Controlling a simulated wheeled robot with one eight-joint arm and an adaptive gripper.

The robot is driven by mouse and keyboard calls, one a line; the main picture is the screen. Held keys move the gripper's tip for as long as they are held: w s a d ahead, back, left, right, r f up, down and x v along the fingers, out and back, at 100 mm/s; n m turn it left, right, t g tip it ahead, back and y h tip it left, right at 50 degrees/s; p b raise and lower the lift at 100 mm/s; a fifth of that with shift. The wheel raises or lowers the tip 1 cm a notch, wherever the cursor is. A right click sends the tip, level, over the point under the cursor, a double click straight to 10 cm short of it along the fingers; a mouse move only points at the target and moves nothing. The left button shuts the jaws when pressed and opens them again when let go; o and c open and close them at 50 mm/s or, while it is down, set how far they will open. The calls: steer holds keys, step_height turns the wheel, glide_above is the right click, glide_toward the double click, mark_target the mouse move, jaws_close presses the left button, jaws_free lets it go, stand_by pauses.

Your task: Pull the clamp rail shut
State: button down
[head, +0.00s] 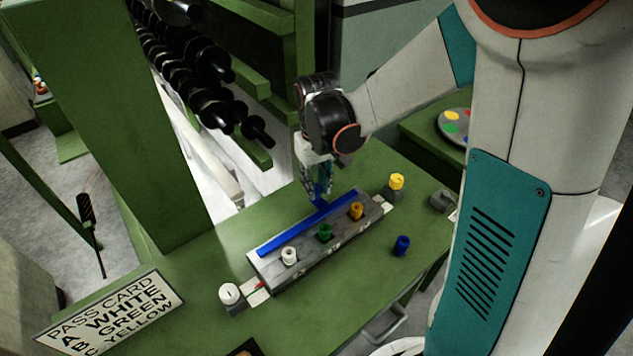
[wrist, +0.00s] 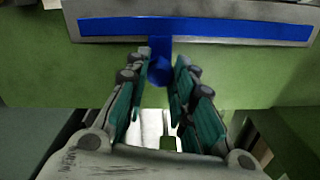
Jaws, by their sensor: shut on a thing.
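The clamp rail (head: 290,230) is a long blue bar lying along the far edge of a grey block (head: 300,262) on the green bench. In the wrist view the blue rail (wrist: 230,29) runs across the top, with a short blue handle (wrist: 160,71) sticking out from its middle. My gripper (head: 319,192) comes down from above at the rail's far side. In the wrist view its fingertips (wrist: 160,62) are on both sides of the handle, shut on it. White, green and orange plugs (head: 325,232) stand in the block in front of the rail, uncovered by it.
A blue spool (head: 401,245) stands loose at the right, a yellow one (head: 396,182) behind it and a white one (head: 229,293) at the left. A pass card (head: 108,315) reads white, green, yellow. A green post (head: 110,120) and racks of black spools (head: 200,70) stand behind.

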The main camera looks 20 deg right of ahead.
mark_target(325, 207)
steer(key=shift+s+d, duration=0.25)
steer(key=shift+s, duration=0.55)
steer(key=shift+s+d, duration=0.25)
steer(key=shift+s, duration=0.55)
steer(key=c, duration=1.3)
jaws_free()
steer(key=shift+s, duration=0.1)
steer(key=shift+c, duration=0.2)
steer(key=shift+r, duration=0.1)
step_height(325, 207, up, 12)
